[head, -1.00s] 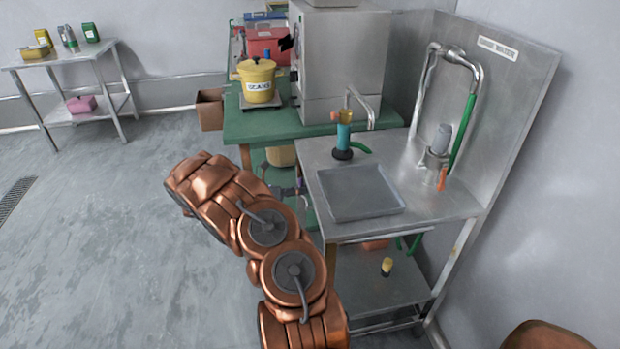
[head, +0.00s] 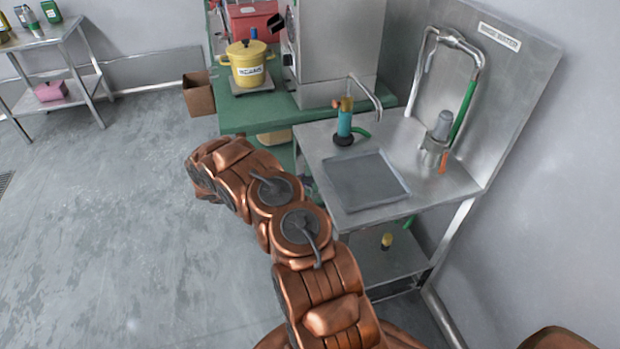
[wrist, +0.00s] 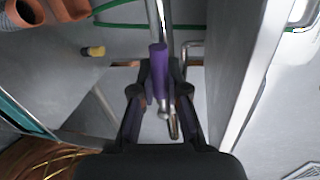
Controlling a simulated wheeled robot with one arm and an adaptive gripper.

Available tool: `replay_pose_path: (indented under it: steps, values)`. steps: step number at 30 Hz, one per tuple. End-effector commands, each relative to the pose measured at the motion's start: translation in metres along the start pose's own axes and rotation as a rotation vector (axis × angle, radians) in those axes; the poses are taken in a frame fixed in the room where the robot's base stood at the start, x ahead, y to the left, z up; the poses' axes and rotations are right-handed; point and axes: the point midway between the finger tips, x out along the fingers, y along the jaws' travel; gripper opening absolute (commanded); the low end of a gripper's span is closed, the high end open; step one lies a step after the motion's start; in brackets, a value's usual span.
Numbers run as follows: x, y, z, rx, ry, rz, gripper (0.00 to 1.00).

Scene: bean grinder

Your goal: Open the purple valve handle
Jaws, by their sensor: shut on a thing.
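The purple valve handle (wrist: 159,62) shows in the middle of the wrist view, with a metal pipe (wrist: 165,20) running beside it. My gripper (wrist: 160,93) has its two dark fingers on either side of the handle and is shut on it. The end of the handle away from the fingers is in clear view. A small metal joint shows between the fingers. In the head view my copper-coloured arm hides the gripper, and I cannot make out the handle clearly there.
A steel sink table (head: 415,140) with a grey tray (head: 362,181) stands right of my arm. A green table (head: 235,120) bears a yellow pot (head: 247,66) and a steel machine (head: 335,50). In the wrist view a pale panel (wrist: 240,80) lies close on the right. Open floor lies left.

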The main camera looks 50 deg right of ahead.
Motion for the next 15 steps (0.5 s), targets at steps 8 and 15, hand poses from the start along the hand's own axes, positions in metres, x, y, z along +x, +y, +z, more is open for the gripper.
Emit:
replay_pose_path:
  steps: [8, 15]
  values:
    - [0.007, 0.005, -0.001, -0.091, 0.029, 0.002, 0.00]
    - [0.010, 0.006, -0.002, -0.112, 0.037, 0.001, 0.00]
